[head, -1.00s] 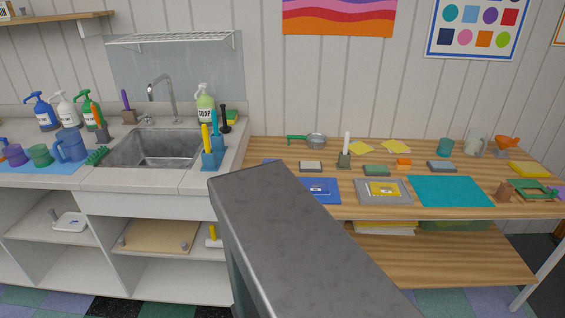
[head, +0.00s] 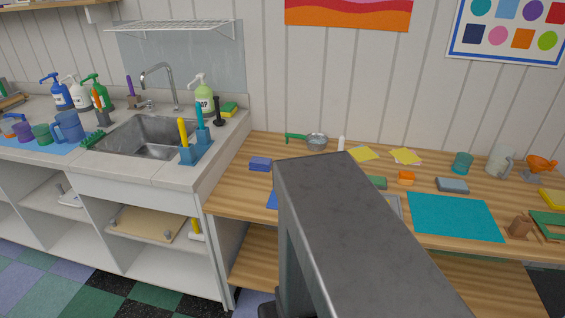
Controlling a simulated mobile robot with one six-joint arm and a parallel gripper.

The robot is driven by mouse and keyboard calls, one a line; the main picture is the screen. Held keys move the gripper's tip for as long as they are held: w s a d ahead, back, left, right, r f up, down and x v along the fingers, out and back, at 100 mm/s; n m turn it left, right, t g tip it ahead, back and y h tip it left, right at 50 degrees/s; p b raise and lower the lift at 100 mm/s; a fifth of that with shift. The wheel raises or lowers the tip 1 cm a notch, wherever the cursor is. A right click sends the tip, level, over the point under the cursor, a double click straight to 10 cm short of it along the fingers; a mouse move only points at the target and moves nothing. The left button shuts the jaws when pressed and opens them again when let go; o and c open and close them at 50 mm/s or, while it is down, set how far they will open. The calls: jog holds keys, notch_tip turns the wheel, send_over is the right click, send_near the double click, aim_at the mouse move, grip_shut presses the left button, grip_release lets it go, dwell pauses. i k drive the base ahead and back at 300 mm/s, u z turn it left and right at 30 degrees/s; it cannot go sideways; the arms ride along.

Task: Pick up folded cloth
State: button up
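Two thin yellow squares, a left one (head: 362,153) and a right one (head: 405,156), lie toward the back of the wooden table (head: 235,200); they may be cloths or paper. A flat teal sheet (head: 455,216) lies near the table's front edge. A yellow block-like item (head: 553,198) is cut off at the right edge. I cannot tell which of these is the folded cloth. My grey arm link fills the lower middle and hides part of the table. My gripper is not visible.
The sink (head: 150,137) and its counter, with soap bottles and brushes, stand at the left. A blue block (head: 260,164), green-handled strainer (head: 316,141), orange block (head: 406,177), grey block (head: 452,185), teal cup (head: 461,162) and clear jug (head: 501,160) stand on the table.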

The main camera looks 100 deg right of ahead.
aim_at(257, 164)
jog(key=k, duration=1.25)
jog(key=z, duration=1)
jog(key=i, duration=1.05)
jog(key=u, duration=0.1)
